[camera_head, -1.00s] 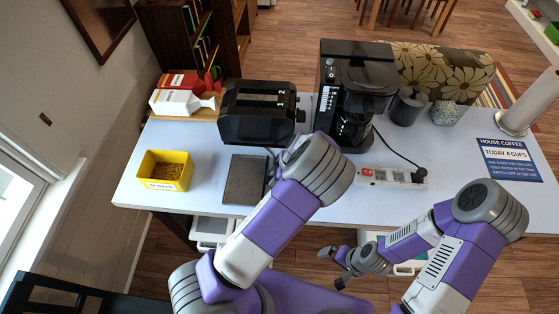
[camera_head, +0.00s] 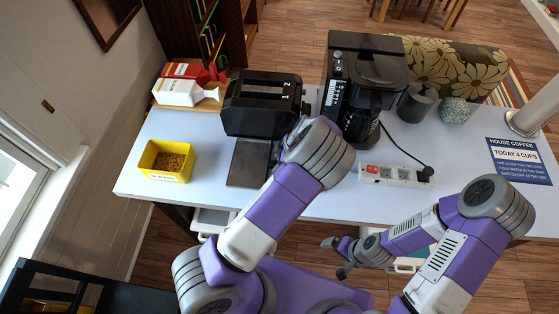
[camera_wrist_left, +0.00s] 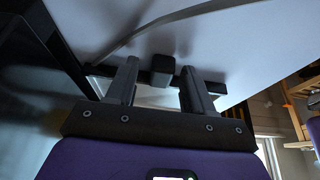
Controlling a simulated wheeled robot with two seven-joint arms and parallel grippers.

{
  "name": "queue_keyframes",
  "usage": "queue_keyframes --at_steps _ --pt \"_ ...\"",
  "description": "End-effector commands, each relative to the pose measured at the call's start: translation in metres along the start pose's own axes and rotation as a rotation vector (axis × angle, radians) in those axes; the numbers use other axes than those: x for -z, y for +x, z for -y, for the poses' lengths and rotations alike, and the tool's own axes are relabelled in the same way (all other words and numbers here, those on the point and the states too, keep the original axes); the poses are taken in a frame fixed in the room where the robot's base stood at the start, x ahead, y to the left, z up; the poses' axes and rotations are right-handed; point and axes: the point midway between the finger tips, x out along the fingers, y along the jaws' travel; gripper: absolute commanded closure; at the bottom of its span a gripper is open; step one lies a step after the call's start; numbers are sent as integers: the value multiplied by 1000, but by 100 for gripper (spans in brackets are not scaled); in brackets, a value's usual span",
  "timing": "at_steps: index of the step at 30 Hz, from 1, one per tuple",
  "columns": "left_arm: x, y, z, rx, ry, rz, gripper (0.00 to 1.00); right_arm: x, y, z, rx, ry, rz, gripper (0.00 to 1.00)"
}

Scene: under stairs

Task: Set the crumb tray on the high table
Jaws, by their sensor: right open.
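A flat dark grey plate, which looks like the crumb tray (camera_head: 245,172), lies in front of the black toaster (camera_head: 262,104) on the white-topped table (camera_head: 215,135). A small dark block (camera_wrist_left: 163,65) on a dark bar shows between the fingers, with gaps on both sides. My right gripper (camera_head: 337,257) is open and empty, low at the table's front edge.
A yellow box (camera_head: 167,161) stands left on the table. Cartons (camera_head: 185,92) sit behind it. A coffee maker (camera_head: 365,85), grey jar (camera_head: 416,102), power strip (camera_head: 396,175) and blue sign (camera_head: 518,160) occupy the right side. Free tabletop lies between the box and plate.

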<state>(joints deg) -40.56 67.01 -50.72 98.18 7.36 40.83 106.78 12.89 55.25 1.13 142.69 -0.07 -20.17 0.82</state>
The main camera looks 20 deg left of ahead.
Motion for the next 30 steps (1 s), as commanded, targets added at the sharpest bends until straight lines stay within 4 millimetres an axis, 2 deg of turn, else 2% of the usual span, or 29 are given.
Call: queue_keyframes --at_steps 6,10,24,30 --pt "0 -1 0 0 0 0 48 0 -1 0 0 0 0 0" --pt "1 -11 -1 -3 0 1 48 0 -3 1 0 0 0 0" --pt "1 -104 -1 -3 0 1 48 0 -5 2 0 0 1 0" --pt "1 -121 0 0 0 0 48 0 -6 2 0 0 0 0"
